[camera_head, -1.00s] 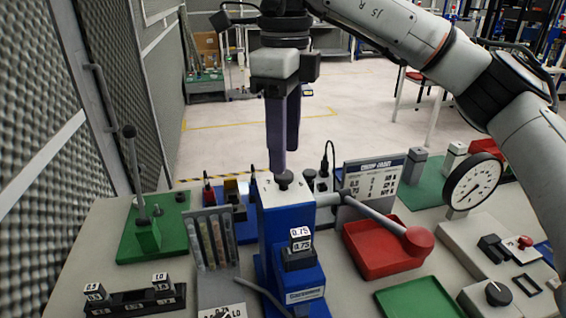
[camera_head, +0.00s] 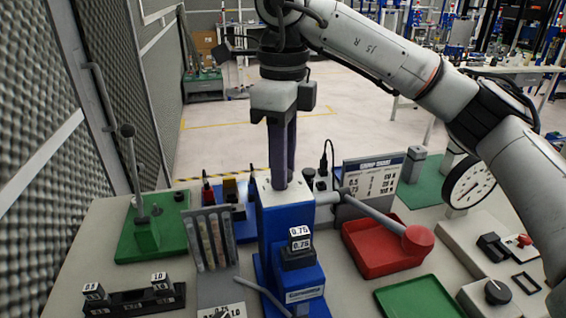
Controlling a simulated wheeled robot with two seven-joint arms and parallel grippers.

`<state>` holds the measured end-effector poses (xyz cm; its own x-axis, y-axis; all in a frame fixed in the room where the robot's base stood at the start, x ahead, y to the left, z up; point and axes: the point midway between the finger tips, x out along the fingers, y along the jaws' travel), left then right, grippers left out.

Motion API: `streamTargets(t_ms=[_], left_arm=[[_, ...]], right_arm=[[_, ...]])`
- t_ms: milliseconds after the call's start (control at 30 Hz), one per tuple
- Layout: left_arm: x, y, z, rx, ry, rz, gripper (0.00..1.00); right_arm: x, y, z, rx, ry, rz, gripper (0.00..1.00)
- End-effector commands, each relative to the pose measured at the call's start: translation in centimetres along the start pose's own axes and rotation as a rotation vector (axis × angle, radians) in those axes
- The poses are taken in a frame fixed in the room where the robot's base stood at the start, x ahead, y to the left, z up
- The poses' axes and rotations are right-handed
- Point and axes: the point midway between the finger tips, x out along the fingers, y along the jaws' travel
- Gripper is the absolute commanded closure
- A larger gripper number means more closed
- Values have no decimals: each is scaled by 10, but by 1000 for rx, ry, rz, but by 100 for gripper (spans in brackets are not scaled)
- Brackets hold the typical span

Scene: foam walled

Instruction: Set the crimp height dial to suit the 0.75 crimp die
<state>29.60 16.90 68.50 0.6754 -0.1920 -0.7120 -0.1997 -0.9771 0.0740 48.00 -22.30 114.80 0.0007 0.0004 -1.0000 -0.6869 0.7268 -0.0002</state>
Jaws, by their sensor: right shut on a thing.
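The blue crimp press (camera_head: 290,220) stands in the middle of the bench, with a die marked 0.75 (camera_head: 299,240) seated at its front. My right gripper (camera_head: 282,184) points straight down onto the press's pale top, where the dark crimp height dial sits. Its fingers are shut around the dial, which they hide, so its setting cannot be read. A chart board (camera_head: 373,177) with rows for 0.5, 0.75 and 1.0 stands behind the press; its numbers are too small to read surely. My left gripper is not in view.
A black rack (camera_head: 134,303) at front left holds dies marked 0.5 and 1.0. The press's red-ended lever (camera_head: 418,239) reaches over a red tray (camera_head: 366,262). A green tray (camera_head: 420,299), a round gauge (camera_head: 466,184) and a green stand (camera_head: 146,236) are around it.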

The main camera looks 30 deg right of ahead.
Motion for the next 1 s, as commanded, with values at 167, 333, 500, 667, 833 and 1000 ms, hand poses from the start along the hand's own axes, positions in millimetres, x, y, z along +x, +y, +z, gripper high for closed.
streamTargets(t_ms=[167,333,500,667,833,1000], left_arm=[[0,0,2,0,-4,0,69],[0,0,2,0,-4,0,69],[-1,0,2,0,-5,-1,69],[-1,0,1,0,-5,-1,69],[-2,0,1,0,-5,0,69],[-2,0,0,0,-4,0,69]], right_arm=[[0,0,0,19,0,0,97],[0,0,0,86,1,1,96],[0,0,0,205,2,0,96],[0,0,0,345,2,0,96],[0,0,0,494,1,-1,96],[0,0,0,625,1,-1,96]])
